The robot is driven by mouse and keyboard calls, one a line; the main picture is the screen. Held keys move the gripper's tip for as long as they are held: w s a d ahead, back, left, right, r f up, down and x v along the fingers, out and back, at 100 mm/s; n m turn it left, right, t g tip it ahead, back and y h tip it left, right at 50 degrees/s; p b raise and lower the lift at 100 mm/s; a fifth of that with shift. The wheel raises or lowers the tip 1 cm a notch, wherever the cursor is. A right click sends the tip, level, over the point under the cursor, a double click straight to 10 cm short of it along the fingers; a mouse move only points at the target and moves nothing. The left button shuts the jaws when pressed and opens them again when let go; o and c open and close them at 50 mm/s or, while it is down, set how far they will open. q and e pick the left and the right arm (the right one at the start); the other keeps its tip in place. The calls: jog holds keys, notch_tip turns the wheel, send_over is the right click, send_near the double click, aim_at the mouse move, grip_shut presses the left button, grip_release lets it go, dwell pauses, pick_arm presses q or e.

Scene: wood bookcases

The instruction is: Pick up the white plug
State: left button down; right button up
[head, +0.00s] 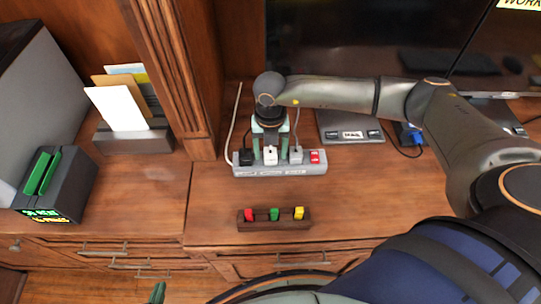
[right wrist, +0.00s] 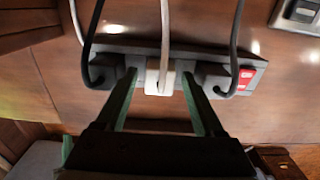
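The white plug (head: 270,156) sits in the grey power strip (head: 290,169) on the desk, between a black plug (head: 246,158) on its left and a grey plug (head: 296,157) on its right. My right gripper (head: 269,152) points down over the strip. In the right wrist view, its green fingers (right wrist: 160,88) stand open on either side of the white plug (right wrist: 153,78), with gaps visible between them and the plug. A white cord rises from the plug. Only a green tip of my left gripper (head: 157,292) shows at the bottom edge.
The strip has a red switch (head: 315,157) at its right end. A wooden block (head: 274,218) with red, green and yellow pieces lies in front. A letter holder (head: 132,141) and dark box (head: 55,184) stand left, beyond a wooden post. A monitor (head: 370,40) is behind.

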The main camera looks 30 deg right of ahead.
grip_shut()
dwell(0.3)
jog(key=shift+r, duration=0.15)
